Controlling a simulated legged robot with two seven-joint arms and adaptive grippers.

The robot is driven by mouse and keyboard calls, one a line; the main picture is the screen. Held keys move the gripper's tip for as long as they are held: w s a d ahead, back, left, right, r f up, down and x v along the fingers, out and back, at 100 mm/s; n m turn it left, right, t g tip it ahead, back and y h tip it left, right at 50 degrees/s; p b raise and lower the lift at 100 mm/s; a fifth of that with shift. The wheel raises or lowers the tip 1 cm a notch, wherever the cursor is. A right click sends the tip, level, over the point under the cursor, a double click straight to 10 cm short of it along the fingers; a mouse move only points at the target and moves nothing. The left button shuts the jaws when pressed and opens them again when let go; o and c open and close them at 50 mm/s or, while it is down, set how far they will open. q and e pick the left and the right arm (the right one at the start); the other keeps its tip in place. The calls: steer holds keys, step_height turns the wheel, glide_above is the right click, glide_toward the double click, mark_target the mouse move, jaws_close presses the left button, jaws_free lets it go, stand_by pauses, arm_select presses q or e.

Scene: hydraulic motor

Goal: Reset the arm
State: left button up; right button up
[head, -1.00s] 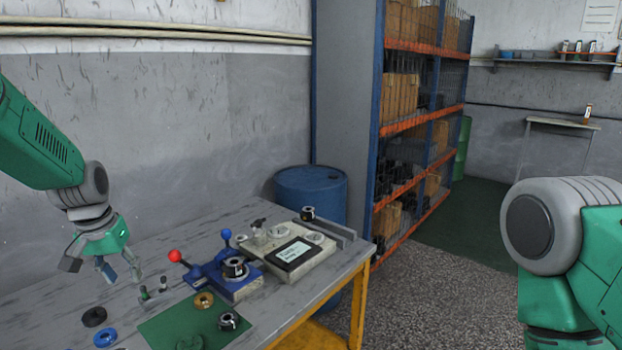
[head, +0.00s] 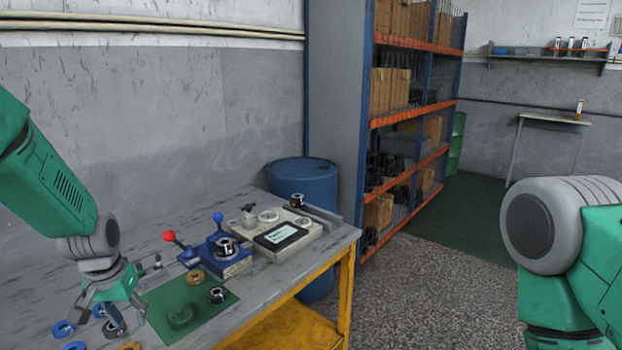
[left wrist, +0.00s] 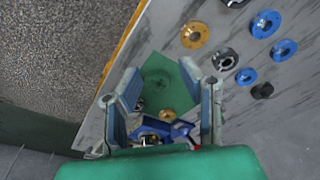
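My left gripper (head: 113,312) hangs over the left front of the workbench (head: 330,243), beside the left edge of a green mat (head: 205,318). Its fingers are spread with nothing between them, and they also show apart in the left wrist view (left wrist: 168,98). My left arm (head: 55,195) comes down from the left. My right arm (head: 565,240) shows at the right as a grey and green link; its gripper is out of view.
A blue fixture (head: 226,262) with red and blue knobs and a grey tester (head: 285,235) stand on the bench. Loose rings, such as a blue one (head: 63,329), lie around the left gripper. A blue barrel (head: 305,180) and shelving (head: 400,120) stand behind. Floor at right is clear.

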arm_select(q)
steer(key=s+d+f+m+b, duration=0.1)
steer(key=s+d+f+b, duration=0.1)
steer(key=s+f, duration=0.65)
steer(key=s+d+f+b, duration=0.2)
steer(key=s+f, duration=0.5)
steer(key=f, duration=0.3)
steer(key=s+d+f+b, duration=0.2)
steer(key=s+f, duration=0.2)
steer(key=s, duration=0.5)
steer(key=s+d+f+m+g+b, duration=0.1)
steer(key=s+f, duration=0.3)
steer(key=s, duration=0.6)
steer(key=shift+d+b, duration=0.55)
steer(key=shift+d, duration=0.15)
steer(key=shift+w+f, duration=0.15)
steer(key=shift+w, duration=0.05)
